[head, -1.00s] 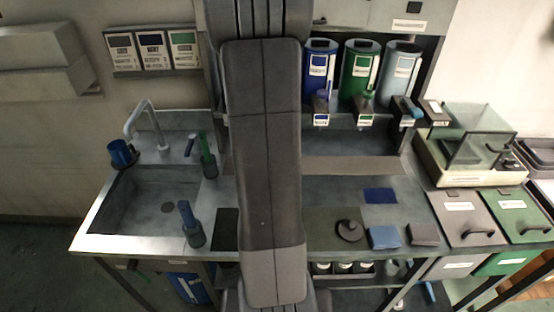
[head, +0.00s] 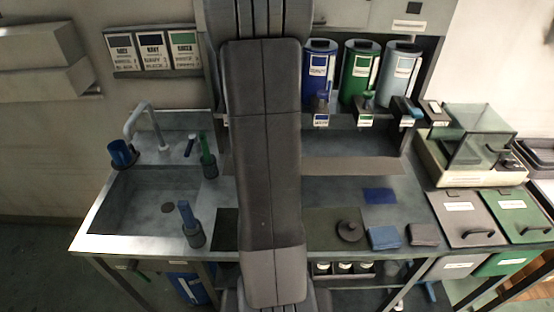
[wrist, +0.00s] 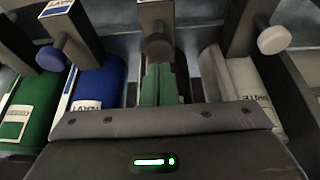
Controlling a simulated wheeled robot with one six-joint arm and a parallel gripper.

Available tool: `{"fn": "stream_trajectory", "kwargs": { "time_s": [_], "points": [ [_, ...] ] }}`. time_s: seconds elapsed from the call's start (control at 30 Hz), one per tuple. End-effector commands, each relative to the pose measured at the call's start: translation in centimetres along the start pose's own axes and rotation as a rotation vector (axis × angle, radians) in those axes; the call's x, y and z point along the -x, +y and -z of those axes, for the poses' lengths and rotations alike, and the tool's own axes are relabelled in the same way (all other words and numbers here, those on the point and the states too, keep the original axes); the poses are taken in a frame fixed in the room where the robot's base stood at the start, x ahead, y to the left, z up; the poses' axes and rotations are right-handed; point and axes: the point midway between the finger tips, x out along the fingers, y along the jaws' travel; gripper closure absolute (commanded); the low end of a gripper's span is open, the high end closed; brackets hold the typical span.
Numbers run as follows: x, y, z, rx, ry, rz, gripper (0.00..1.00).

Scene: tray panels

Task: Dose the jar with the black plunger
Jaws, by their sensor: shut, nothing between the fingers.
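In the wrist view, a dark plunger (wrist: 158,45) with a round dark knob hangs in the middle, between the blue and white dispensers. My gripper (wrist: 159,84) shows as two green-faced fingers, shut and empty, just below that knob in the picture. I cannot tell whether they touch it. The dark plunger's dispenser is hidden by my arm in the head view. Several pale-topped jars (head: 344,268) stand in a rack under the bench. I cannot tell whether a jar stands under the dark plunger.
Blue (head: 319,75), green (head: 360,75) and pale (head: 400,75) dispensers stand on the shelf right of my arm. The wrist view also shows blue (wrist: 65,55) and white (wrist: 272,41) knobs close by. A round dark object (head: 349,230) sits on the bench mat.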

Motion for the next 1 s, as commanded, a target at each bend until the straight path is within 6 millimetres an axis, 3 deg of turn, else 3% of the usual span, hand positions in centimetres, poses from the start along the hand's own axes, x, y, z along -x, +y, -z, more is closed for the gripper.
{"fn": "stream_trajectory", "kwargs": {
  "time_s": [0.57,1.0],
  "points": [
    [0.0,0.0,0.0,0.000,0.000,0.000,1.00],
    [-1.4,0.0,-0.6,0.000,0.000,0.000,1.00]
  ]
}}
